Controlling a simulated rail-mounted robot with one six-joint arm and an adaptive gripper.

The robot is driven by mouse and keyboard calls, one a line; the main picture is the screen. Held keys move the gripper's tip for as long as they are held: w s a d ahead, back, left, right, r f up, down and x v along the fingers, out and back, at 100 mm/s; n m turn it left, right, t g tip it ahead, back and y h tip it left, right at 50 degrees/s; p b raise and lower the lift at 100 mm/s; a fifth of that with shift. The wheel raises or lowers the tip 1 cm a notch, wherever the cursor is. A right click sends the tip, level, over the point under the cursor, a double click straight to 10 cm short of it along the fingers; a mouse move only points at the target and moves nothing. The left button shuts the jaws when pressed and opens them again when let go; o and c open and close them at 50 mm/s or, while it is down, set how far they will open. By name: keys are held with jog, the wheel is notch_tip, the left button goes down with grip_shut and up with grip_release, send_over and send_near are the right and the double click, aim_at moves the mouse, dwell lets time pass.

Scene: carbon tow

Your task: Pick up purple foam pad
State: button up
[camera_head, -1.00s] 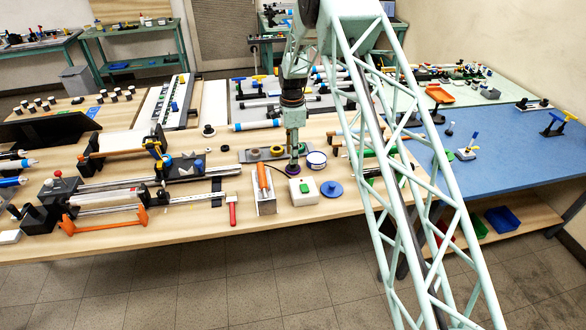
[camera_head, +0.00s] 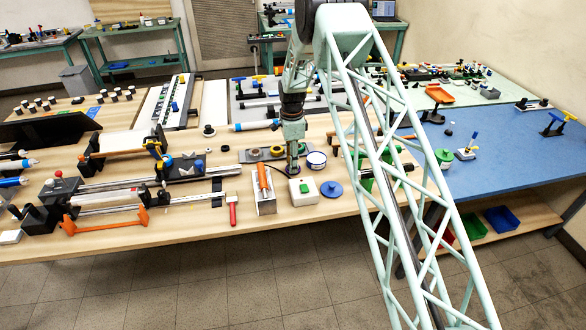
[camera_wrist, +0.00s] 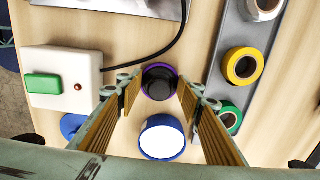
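The purple foam pad (camera_wrist: 160,80) shows in the wrist view as a round dark piece with a purple rim, lying on the wooden bench. My gripper (camera_wrist: 159,92) is open, one finger on the left and one on the right of the pad, with gaps on both sides. Nothing is held. In the head view my gripper (camera_head: 293,168) points down over the pad's spot, and the pad is mostly hidden there.
Close by are a white-topped blue tub (camera_wrist: 161,138), a white box with a green button (camera_wrist: 62,78), a black cable, and a grey tray (camera_wrist: 238,25) with tape rolls. A blue disc (camera_head: 331,189) lies to the right. The bench is crowded.

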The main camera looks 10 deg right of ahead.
dwell(0.4)
jog(key=c, duration=0.8)
jog(key=shift+c, duration=0.2)
jog(key=shift+r, duration=0.1)
jog(key=shift+r+b, duration=0.3)
jog(key=shift+r, duration=4.65)
